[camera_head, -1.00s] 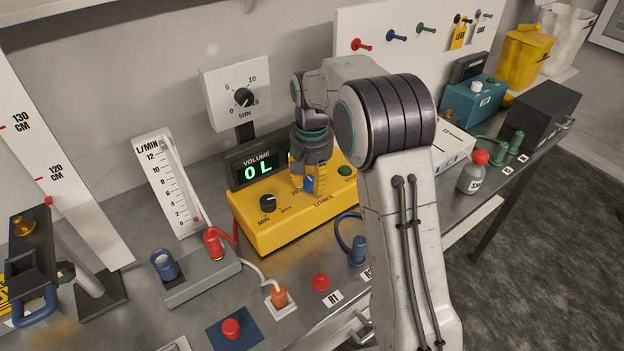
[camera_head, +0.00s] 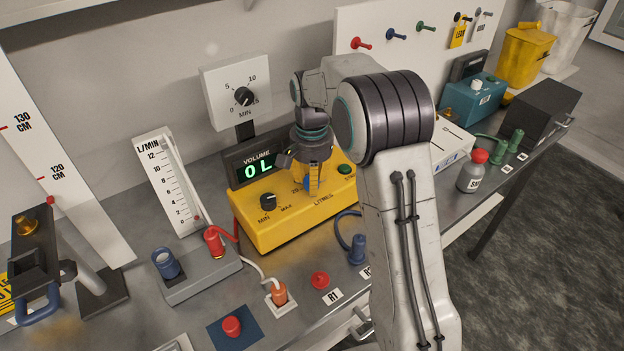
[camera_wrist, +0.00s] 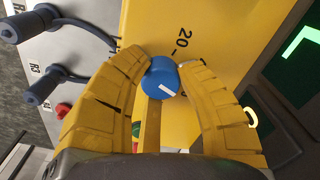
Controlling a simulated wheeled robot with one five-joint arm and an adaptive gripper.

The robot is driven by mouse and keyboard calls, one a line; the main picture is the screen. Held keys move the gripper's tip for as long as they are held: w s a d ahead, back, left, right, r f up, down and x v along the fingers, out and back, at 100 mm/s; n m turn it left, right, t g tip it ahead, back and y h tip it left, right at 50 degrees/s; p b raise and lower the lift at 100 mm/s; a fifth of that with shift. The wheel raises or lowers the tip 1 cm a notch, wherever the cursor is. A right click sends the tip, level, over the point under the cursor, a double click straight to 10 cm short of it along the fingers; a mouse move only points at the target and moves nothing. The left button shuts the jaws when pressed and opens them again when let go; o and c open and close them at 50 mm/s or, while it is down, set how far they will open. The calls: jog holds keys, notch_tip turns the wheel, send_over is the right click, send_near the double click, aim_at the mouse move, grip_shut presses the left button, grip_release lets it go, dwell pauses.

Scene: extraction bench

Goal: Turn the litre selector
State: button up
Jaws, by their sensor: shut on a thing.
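The litre selector is a blue knob (camera_wrist: 163,78) with a white pointer mark, on the yellow box (camera_head: 262,232) marked LITRES. In the wrist view the printed number 20 is beside it. My gripper (camera_wrist: 166,65) is shut on the knob, with one yellow finger on each side. In the head view my gripper (camera_head: 314,184) points down at the box, and only a little blue of the knob shows beside the finger. The volume display (camera_head: 257,168) behind the box reads 0 L.
On the same box are a black MIN–MAX knob (camera_head: 267,202) and a green button (camera_head: 345,169). A timer dial (camera_head: 243,97) stands behind. A grey block with red and blue connectors (camera_head: 201,277) is in front at left. A blue connector (camera_head: 357,250) stands close to the box's right.

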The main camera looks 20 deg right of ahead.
jog(key=shift+s+f, duration=0.2)
jog(key=shift+s, duration=0.05)
jog(key=o, duration=1.2)
jog(key=shift+w+a+r, duration=0.1)
jog(key=shift+a+r, duration=0.05)
jog(key=shift+r, duration=0.1)
jog(key=shift+w+r, duration=0.1)
jog(key=shift+r, duration=0.5)
notch_tip(320, 180, up, 11)
jog(key=shift+f, duration=0.2)
